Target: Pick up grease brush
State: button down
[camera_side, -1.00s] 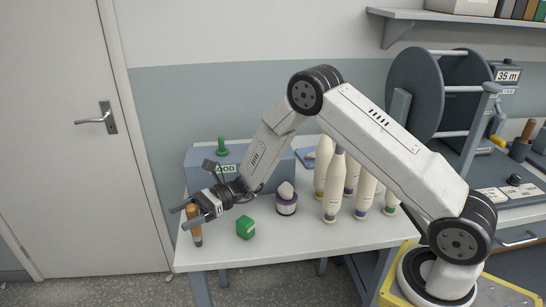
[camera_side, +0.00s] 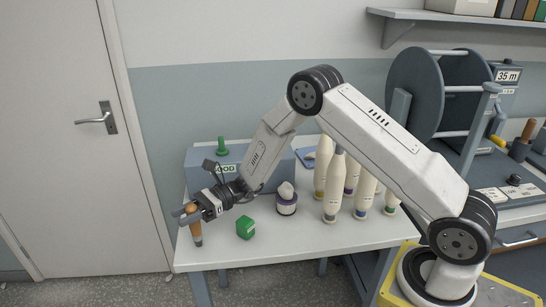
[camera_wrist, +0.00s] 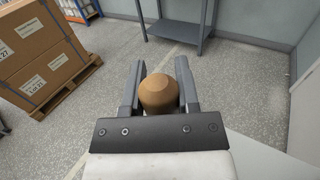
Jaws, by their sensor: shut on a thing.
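My gripper (camera_side: 190,213) is shut on the upper part of the handle. In the wrist view, the round wooden handle top (camera_wrist: 158,93) sits between the two grey fingers of my gripper (camera_wrist: 159,80). The brush's lower end is hidden in the wrist view. I cannot tell whether it touches the table.
A blue-grey box (camera_side: 262,170) is behind. The table's left edge is close to the brush.

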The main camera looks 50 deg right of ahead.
jog(key=shift+r, duration=0.15)
jog(key=s+d+r, duration=0.3)
jog(key=s+r, duration=0.9)
jog(key=s, duration=0.1)
jog(key=shift+s+d+r, duration=0.15)
jog(key=shift+s+r, duration=0.15)
jog(key=shift+r, duration=0.05)
jog(key=shift+w, duration=0.1)
dwell(0.7)
